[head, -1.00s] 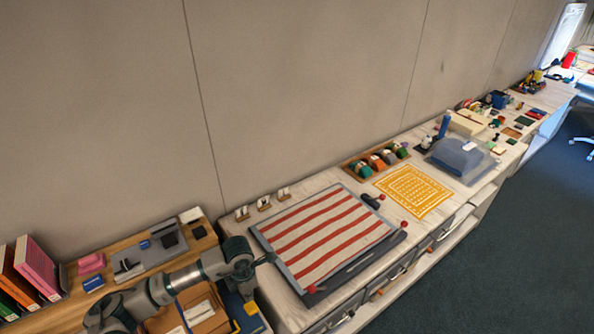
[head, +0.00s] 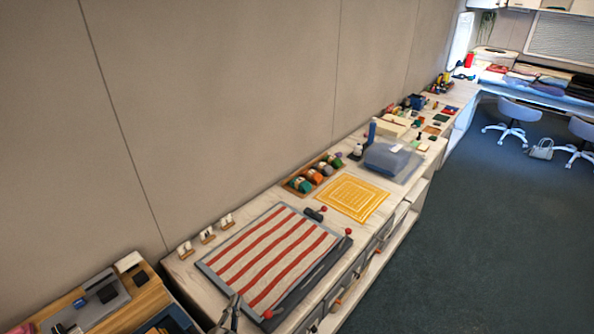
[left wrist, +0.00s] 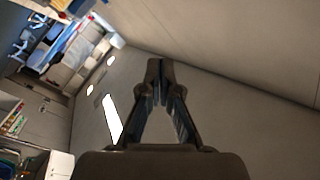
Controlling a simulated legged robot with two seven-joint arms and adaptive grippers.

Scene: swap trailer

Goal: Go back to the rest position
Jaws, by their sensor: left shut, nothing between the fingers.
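My left gripper (head: 235,300) shows only as a small dark part at the bottom edge of the head view, by the near corner of the striped cloth's board. In the left wrist view the left gripper (left wrist: 159,78) has its fingertips together with nothing between them. It points at open room, with the plain wall beyond. The rest of the left arm is out of the head view. My right gripper is in neither view.
A board with a red-and-white striped cloth (head: 278,252) lies on the long white counter. Beyond it are a yellow cloth (head: 350,197), a tray of yarn balls (head: 312,174) and a blue-grey covered item (head: 392,160). The dark floor (head: 480,250) at right is clear.

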